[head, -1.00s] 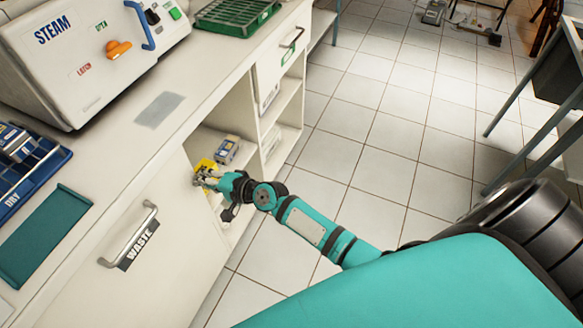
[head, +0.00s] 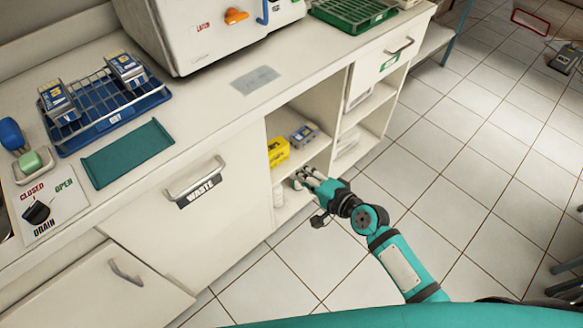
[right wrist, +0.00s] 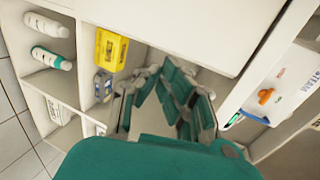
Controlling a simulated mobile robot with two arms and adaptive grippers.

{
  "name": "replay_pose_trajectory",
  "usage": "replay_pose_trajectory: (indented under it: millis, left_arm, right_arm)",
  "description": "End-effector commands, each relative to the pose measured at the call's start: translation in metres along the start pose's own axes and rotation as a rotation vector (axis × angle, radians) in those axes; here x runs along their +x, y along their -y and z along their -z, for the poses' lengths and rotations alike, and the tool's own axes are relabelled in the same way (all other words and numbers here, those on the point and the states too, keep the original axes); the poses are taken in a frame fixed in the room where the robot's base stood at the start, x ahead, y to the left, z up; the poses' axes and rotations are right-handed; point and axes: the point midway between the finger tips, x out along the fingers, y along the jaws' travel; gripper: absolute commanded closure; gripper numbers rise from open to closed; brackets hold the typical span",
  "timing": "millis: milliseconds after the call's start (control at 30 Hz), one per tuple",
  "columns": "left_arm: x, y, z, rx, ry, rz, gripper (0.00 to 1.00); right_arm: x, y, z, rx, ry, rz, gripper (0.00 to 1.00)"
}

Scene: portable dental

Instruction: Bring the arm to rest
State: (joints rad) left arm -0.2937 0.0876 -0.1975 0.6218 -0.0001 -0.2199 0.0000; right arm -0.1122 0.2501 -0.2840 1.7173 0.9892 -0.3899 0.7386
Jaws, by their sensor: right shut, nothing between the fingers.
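My right gripper (head: 306,180) is shut and empty at the end of my teal right arm. In the head view it is in front of the open shelf unit (head: 318,152), low beside the waste door. It appears below and apart from a yellow box (head: 278,151) and a small grey device (head: 304,134) in that unit. In the right wrist view, the gripper (right wrist: 178,88) hangs in front of the cabinet, with the yellow box (right wrist: 110,50) to its left. My left gripper is not in view.
The waste door (head: 220,215) is closed, with a projecting handle (head: 196,183). The counter above holds a blue rack (head: 105,112), a teal mat (head: 128,152), a steriliser (head: 205,35) and a green tray (head: 353,10). The tiled floor (head: 470,190) to the right is largely clear.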

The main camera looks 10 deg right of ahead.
Motion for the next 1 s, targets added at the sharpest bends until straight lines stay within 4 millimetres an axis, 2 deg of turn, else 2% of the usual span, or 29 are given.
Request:
replay_pose_trajectory:
  millis: [133, 367, 433, 500, 567, 667, 700, 767, 800, 867, 900, 1000]
  left_arm:
    - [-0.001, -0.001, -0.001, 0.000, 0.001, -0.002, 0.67]
    - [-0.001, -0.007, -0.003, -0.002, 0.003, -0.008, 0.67]
    - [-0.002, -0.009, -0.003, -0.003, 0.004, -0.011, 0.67]
    - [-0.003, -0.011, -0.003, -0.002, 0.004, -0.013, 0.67]
    - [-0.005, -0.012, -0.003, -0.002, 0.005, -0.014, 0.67]
    - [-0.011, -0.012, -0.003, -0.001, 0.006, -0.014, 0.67]
    - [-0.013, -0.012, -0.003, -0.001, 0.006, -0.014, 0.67]
    - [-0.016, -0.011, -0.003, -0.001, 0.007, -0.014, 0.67]
    - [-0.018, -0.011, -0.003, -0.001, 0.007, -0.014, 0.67]
    - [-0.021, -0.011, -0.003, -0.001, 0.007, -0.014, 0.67]
    - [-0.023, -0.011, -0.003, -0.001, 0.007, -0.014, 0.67]
    - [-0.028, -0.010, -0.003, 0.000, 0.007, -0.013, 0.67]
  right_arm:
    - [-0.015, 0.000, 0.000, 0.000, 0.001, -0.001, 1.00]
    - [-0.019, 0.000, 0.000, 0.000, 0.000, -0.001, 1.00]
    - [-0.019, -0.006, 0.001, -0.008, -0.005, -0.013, 1.00]
    - [-0.018, -0.024, 0.004, -0.035, -0.018, -0.051, 1.00]
    - [-0.019, -0.051, 0.008, -0.077, -0.036, -0.107, 1.00]
    - [-0.026, -0.114, 0.014, -0.189, -0.062, -0.244, 1.00]
    - [-0.033, -0.145, 0.014, -0.244, -0.063, -0.311, 1.00]
    - [-0.046, -0.190, 0.013, -0.329, -0.054, -0.412, 1.00]
    - [-0.056, -0.219, 0.010, -0.387, -0.041, -0.477, 1.00]
    - [-0.074, -0.260, 0.003, -0.472, -0.008, -0.572, 1.00]
    - [-0.089, -0.287, -0.003, -0.529, 0.021, -0.634, 1.00]
    - [-0.130, -0.349, -0.023, -0.666, 0.122, -0.778, 1.00]
